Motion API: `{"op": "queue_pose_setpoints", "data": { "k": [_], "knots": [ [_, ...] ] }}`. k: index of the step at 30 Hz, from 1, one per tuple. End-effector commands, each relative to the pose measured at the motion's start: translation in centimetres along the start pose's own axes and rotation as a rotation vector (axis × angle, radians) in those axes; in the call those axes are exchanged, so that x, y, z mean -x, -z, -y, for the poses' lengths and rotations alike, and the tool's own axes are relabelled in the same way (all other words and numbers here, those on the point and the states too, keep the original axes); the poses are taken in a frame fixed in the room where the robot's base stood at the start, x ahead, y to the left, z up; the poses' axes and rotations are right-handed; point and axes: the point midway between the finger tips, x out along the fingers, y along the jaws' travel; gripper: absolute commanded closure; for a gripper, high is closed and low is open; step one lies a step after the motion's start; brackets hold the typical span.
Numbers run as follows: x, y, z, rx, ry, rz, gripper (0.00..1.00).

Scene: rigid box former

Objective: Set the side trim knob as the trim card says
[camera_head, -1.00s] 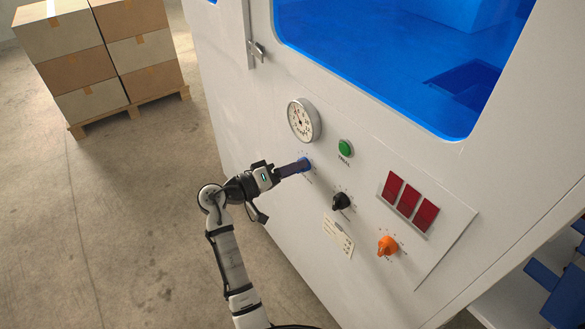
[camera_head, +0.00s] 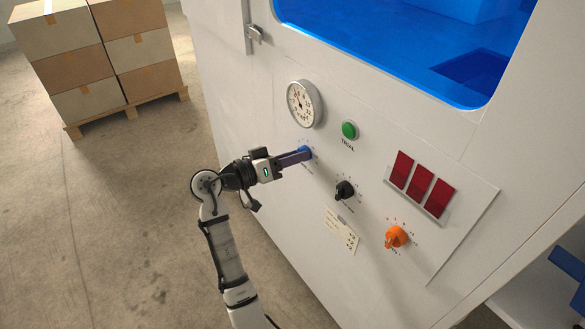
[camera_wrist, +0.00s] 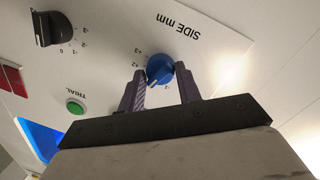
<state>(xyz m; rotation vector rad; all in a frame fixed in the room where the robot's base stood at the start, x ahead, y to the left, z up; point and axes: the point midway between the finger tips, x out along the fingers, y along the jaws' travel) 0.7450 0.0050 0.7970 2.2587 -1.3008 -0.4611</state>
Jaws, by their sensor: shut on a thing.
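The blue side trim knob (camera_head: 304,153) is on the white machine panel. In the wrist view, the blue knob (camera_wrist: 160,69) sits beside the label "SIDE mm", among printed scale marks. My gripper (camera_head: 300,156) reaches it from the left. In the wrist view, my gripper's (camera_wrist: 160,80) two purple fingers are on either side of the knob, shut on it. The knob's exact setting is hard to read, as the fingers cover part of the scale. The trim card (camera_head: 341,232) is a pale card on the panel below the black knob. Its print is too small to read.
A black knob (camera_head: 344,190) and an orange knob (camera_head: 396,236) are to the right. A green TRIAL button (camera_head: 349,130) and a round gauge (camera_head: 305,104) are above. Three red displays (camera_head: 422,185) are at right. Stacked boxes (camera_head: 103,50) stand on a pallet at back left.

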Motion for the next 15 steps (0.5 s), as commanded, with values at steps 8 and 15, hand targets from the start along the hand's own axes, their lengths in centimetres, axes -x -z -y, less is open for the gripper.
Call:
{"op": "queue_pose_setpoints", "data": {
  "k": [8,15],
  "knots": [
    [-0.01,-0.58,0.36,-0.266,0.028,0.018,0.89],
    [0.00,-0.50,0.23,-0.485,0.051,0.034,0.89]
  ]
}}
